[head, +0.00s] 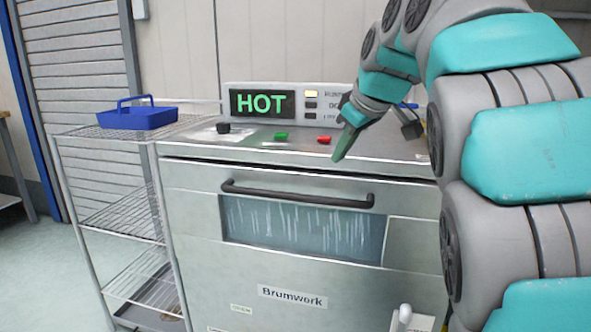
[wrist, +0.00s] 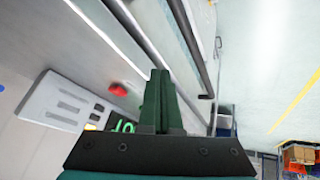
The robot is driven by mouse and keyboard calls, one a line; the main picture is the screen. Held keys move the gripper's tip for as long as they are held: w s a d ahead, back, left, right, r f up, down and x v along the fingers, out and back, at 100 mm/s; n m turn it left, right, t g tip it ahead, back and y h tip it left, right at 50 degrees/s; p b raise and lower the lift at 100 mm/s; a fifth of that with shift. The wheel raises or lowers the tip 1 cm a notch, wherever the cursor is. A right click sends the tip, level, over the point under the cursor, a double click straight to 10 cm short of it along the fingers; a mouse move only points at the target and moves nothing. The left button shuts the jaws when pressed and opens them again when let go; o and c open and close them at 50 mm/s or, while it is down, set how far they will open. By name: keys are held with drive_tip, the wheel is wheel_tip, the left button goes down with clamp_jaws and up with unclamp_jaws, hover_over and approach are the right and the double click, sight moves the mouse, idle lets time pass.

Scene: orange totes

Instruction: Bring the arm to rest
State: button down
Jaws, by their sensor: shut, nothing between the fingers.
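My gripper (head: 345,143) hangs over the right part of the top of a steel machine, with its fingers pointing down. In the wrist view the two dark green fingers (wrist: 162,100) lie together, shut, with nothing between them. My grey and teal arm fills the right side of the head view. The machine's dark door handle (head: 297,193) runs below and in front of the gripper. The red button (head: 324,139) is just left of the fingers, and it also shows in the wrist view (wrist: 118,89). I cannot tell whether the fingertips touch the machine.
A display reading HOT (head: 262,103) stands at the back of the machine's top, with a green button (head: 281,136) and a black knob (head: 223,128) before it. A wire rack (head: 110,133) holding a blue basket (head: 137,117) stands left.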

drive_tip(key=s+f+m, duration=0.1)
drive_tip(key=s+f, duration=0.1)
drive_tip(key=f, duration=0.1)
drive_tip(key=s+d+f+m+g, duration=0.1)
drive_tip(key=s+f, duration=0.1)
drive_tip(key=s+d+f+m, duration=0.1)
drive_tip(key=s+f, duration=0.2)
drive_tip(key=shift+d+f+m+g+h, duration=0.25)
drive_tip(key=shift+f+m+g+h, duration=0.05)
drive_tip(key=shift+g, duration=0.1)
drive_tip(key=s+d+f+m+g+h, duration=0.1)
drive_tip(key=s+d+f+m+g, duration=0.1)
drive_tip(key=s+f, duration=1)
drive_tip(key=s+d+f+m+g+h, duration=0.1)
drive_tip(key=s+f+m+g, duration=0.2)
drive_tip(key=s+f, duration=1)
drive_tip(key=s+g, duration=0.1)
drive_tip(key=s, duration=0.4)
drive_tip(key=shift+s+d+g, duration=0.3)
drive_tip(key=shift+s+d, duration=0.05)
drive_tip(key=shift+s, duration=0.05)
